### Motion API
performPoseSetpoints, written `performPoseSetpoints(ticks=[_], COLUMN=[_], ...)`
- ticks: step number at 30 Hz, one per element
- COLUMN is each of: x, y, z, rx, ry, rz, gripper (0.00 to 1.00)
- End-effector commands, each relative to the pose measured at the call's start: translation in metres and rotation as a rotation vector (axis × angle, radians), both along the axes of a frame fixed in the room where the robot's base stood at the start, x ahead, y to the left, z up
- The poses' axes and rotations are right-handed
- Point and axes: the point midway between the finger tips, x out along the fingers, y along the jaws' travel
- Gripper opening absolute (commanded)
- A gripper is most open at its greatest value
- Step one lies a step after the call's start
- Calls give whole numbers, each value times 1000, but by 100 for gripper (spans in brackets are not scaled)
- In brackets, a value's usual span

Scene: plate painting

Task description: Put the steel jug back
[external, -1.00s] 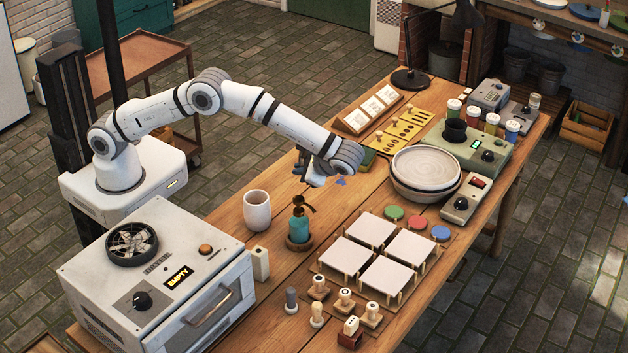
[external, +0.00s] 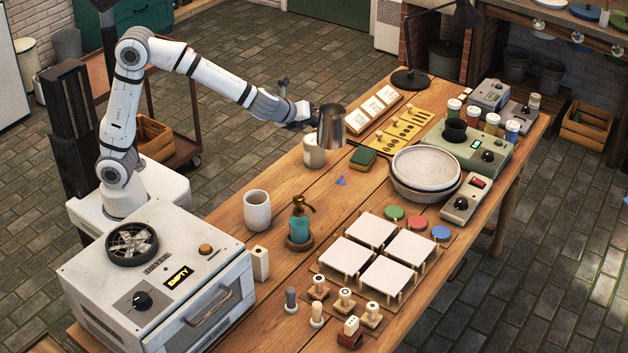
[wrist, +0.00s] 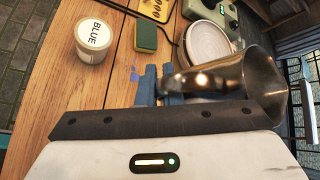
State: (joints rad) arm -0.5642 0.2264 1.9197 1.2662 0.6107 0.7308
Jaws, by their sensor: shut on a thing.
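The steel jug (external: 331,130) is in my gripper (external: 309,114), raised above the table in the external view. It looks close to upright there, perhaps slightly tilted. In the wrist view the shiny jug (wrist: 240,78) lies across the right side, beside the blue-grey fingers of my gripper (wrist: 160,84). The fingers are shut on it; the exact grip point is mostly hidden. Whether anything is inside the jug cannot be seen.
A blue spot (external: 341,181) marks the wood. The table's middle is fairly clear.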

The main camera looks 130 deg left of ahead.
Motion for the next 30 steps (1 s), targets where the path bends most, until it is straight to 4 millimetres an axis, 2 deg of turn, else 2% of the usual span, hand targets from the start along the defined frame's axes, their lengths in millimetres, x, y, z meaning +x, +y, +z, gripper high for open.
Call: performPoseSetpoints(ticks=[6,22,30], x=[-10,-8,-7], y=[-3,-3,-3], z=[-2,-92,-125], rx=[1,-2,0], ry=[-3,4,2], rz=[-170,-167,-165], gripper=[0,0,0])
